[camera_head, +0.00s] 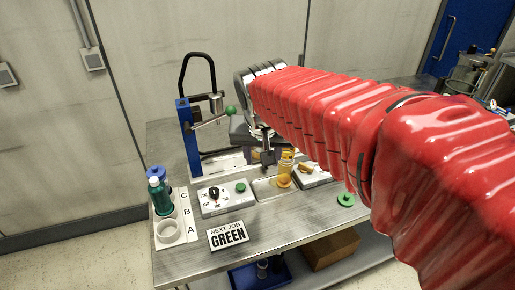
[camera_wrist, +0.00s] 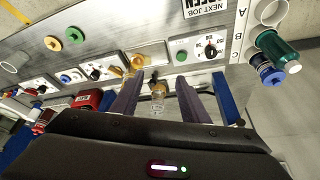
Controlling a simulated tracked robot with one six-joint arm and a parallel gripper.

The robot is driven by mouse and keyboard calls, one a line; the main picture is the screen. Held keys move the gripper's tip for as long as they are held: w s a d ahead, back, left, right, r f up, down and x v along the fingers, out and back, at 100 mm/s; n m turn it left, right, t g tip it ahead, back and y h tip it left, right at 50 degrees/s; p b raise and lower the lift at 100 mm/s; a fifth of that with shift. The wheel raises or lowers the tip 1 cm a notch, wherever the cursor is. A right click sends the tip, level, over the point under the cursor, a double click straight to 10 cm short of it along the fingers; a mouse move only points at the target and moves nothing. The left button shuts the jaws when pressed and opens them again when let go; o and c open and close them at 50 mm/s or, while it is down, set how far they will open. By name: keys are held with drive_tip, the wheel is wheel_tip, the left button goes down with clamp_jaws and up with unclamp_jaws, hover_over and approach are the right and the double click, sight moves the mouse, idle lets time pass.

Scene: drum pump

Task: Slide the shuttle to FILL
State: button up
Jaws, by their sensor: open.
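My gripper (camera_wrist: 158,78) is open in the wrist view, its two dark fingers apart. In the head view my gripper (camera_head: 264,148) is over the back of the bench, beside the blue pump post (camera_head: 188,138); my red arm covers much of that area. No FILL mark is readable. A yellow fitting (camera_head: 285,168) stands in front of my gripper.
A dial box (camera_head: 228,198) and the NEXT JOB GREEN sign (camera_head: 228,235) are at the front of the bench. A rack marked A, B, C (camera_head: 187,222) holds a green bottle (camera_head: 158,195) at left. A green ring (camera_head: 346,199) lies at right.

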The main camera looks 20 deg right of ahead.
drive_tip(key=w+d+f+m, duration=0.2)
drive_tip(key=w, duration=0.5)
drive_tip(key=w+d+f+m+g+h, duration=0.1)
drive_tip(key=w+d+f+m, duration=0.1)
drive_tip(key=w, duration=0.5)
drive_tip(key=shift+w+d+f+h, duration=0.25)
drive_tip(key=shift+f+h, duration=0.05)
drive_tip(key=shift+f, duration=0.25)
drive_tip(key=x, duration=1.4)
drive_tip(key=shift+c, duration=0.5)
drive_tip(key=shift+r, duration=0.1)
clamp_jaws()
